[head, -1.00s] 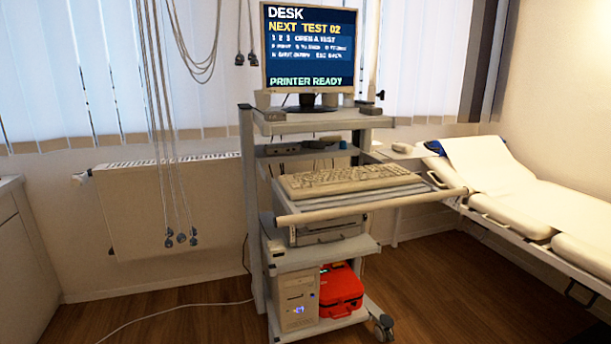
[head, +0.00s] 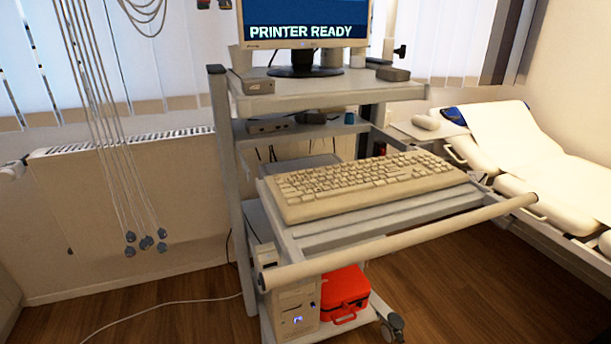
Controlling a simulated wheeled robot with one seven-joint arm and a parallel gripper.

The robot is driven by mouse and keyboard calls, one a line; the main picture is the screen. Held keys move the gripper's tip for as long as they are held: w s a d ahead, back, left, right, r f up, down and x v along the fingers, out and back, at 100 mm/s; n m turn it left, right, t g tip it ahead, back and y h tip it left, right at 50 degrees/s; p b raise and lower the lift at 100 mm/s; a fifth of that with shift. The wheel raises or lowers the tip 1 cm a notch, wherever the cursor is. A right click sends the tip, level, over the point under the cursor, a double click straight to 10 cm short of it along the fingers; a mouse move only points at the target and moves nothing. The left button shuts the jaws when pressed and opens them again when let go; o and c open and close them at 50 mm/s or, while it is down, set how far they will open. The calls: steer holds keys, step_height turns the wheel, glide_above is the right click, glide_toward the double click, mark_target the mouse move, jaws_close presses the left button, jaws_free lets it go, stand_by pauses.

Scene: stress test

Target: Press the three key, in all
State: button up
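A beige keyboard (head: 365,185) lies on the pull-out shelf (head: 350,222) of a grey trolley, turned slightly so its right end is farther back. Its keys are too small to read, so I cannot single out the three key. A monitor (head: 305,25) stands on the trolley's top shelf (head: 330,93). Its lower screen reads "PRINTER READY"; the upper part is cut off by the frame. My gripper is not in view.
A long handle bar (head: 400,243) runs along the shelf's front edge. A couch (head: 540,175) stands at right, a radiator (head: 130,200) and hanging leads (head: 100,130) at left. A red case (head: 345,293) and a computer (head: 297,308) sit below. Wooden floor shows in front.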

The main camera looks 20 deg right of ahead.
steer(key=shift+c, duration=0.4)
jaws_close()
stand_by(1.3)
